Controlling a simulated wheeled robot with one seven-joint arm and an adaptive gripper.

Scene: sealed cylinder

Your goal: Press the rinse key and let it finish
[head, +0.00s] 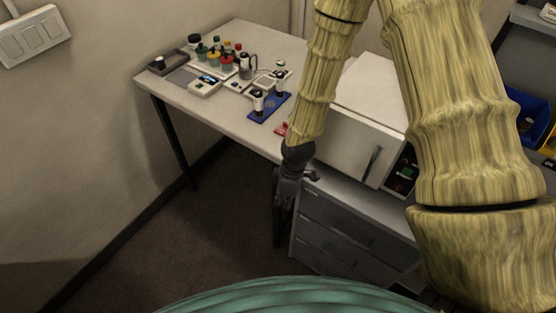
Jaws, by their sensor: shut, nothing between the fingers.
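A pale device with a small lit blue screen (208,80) sits on the left part of the white table (232,117). Its keys are too small to read, and I cannot tell which one is the rinse key. My gripper (284,215) hangs fingers down in front of the table's front edge, below the tabletop level and apart from the device. It looks dark and closed, with nothing seen in it.
Bottles with coloured caps (226,62) stand behind the device. A blue mat (270,112) bears small black-and-white items. A white cabinet (362,125) and grey drawers (345,232) stand at right, close to my gripper. The floor (180,245) at left is clear.

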